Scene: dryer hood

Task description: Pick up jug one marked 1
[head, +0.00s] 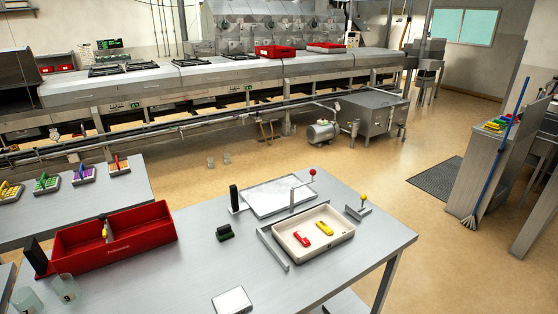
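Two clear jugs stand at the near left corner of the front table. The right one (66,288) bears a small dark mark that looks like a 1, but it is too small to read surely. The left jug (26,300) is partly cut off by the bottom edge of the head view, and no number on it can be read. Both stand near the left end of the red tray. Neither of my grippers is in view.
A red divided tray (142,243) lies behind the jugs, with a dark upright panel (35,257) at its left end. A cream tray (290,246) holds a red and a yellow piece. Two small clear vessels (219,161) stand on the floor. Bare tabletop lies right of the jugs.

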